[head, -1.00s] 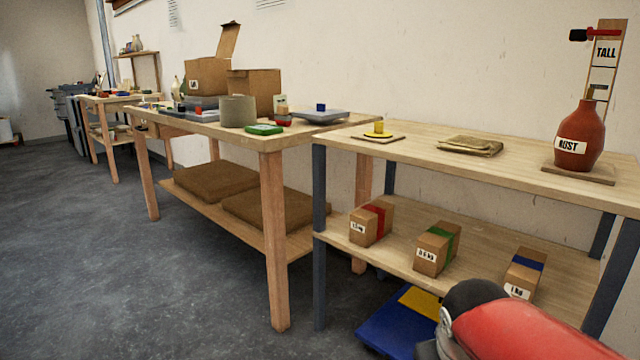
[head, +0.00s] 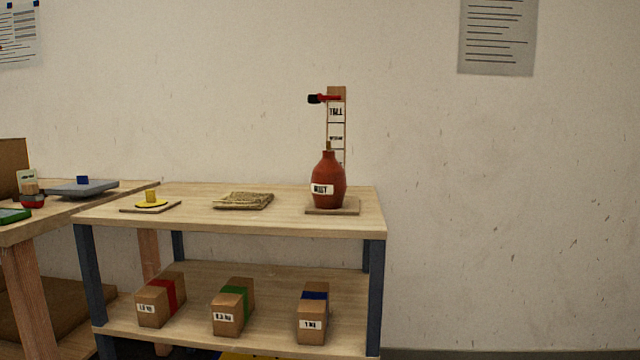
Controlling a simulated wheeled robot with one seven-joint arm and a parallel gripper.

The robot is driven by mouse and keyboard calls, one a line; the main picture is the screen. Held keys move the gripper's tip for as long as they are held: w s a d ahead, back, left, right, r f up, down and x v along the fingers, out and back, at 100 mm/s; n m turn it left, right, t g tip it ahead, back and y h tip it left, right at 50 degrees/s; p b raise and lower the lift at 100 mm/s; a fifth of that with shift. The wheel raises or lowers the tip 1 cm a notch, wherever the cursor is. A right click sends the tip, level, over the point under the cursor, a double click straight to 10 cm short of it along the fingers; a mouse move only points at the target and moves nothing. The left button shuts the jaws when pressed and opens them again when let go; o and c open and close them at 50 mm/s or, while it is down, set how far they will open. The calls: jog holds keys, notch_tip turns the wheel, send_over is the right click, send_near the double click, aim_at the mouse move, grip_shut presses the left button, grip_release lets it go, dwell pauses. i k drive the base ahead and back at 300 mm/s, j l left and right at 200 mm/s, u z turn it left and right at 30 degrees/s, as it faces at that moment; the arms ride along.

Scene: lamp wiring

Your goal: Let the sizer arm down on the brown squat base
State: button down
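The sizer stands at the right end of the near bench's top shelf. Its upright scale (head: 336,128) has a band marked TALL near the top, and a lower band label is too small to read surely. The red sizer arm (head: 326,98) with a black end sits high on the scale, clearly above the vessel and pointing left. A rust-red lamp base (head: 327,182) with a round body, narrow neck and white label, which read RUST earlier, stands upright on the sizer's wooden foot (head: 347,208). I see no brown squat base. My gripper is not in view.
A folded woven mat (head: 243,201) and a yellow piece on a small board (head: 150,206) share the shelf top (head: 220,222). Three cartons with red (head: 160,300), green (head: 233,307) and blue (head: 313,313) bands sit below. Another bench (head: 18,236) adjoins at left.

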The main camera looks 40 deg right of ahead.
aim_at(324, 98)
jog(key=i+j+z, duration=0.15)
jog(key=z, duration=0.35)
jog(key=i+j+z, duration=0.25)
jog(key=z, duration=0.2)
jog(key=i+j+z, duration=0.15)
jog(key=j+z, duration=0.2)
jog(key=z, duration=0.15)
jog(key=i+j+u, duration=0.1)
jog(key=j, duration=0.15)
